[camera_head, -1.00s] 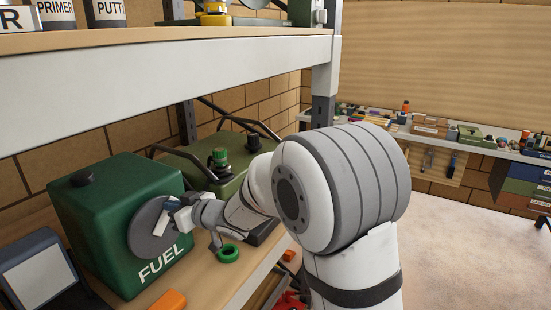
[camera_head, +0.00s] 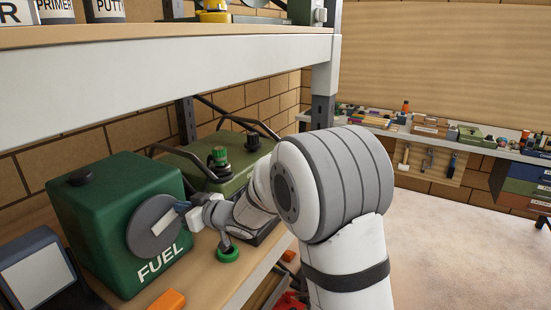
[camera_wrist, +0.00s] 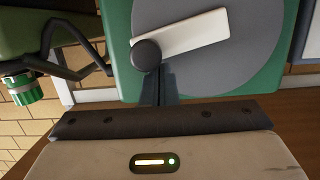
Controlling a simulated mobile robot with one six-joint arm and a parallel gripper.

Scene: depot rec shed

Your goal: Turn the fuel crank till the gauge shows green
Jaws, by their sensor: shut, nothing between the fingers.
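The dark green fuel box (camera_head: 105,215), lettered FUEL, stands on the shelf at the left. A grey round disc (camera_head: 143,232) is on its front; the wrist view shows the disc (camera_wrist: 245,75) close up. A white crank bar (camera_wrist: 190,33) lies across it, with a dark round knob (camera_wrist: 146,54) at its left end. My gripper (camera_head: 182,208) is at the disc's right edge in the head view; its fingers (camera_wrist: 158,84) are shut and empty, with the tips right by the knob. I cannot tell whether they touch it. No gauge reading is visible.
A green ring (camera_head: 228,255) and an orange block (camera_head: 167,300) lie on the shelf board. A grey framed screen (camera_head: 38,275) stands at the left. The upper shelf (camera_head: 170,75) hangs above.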

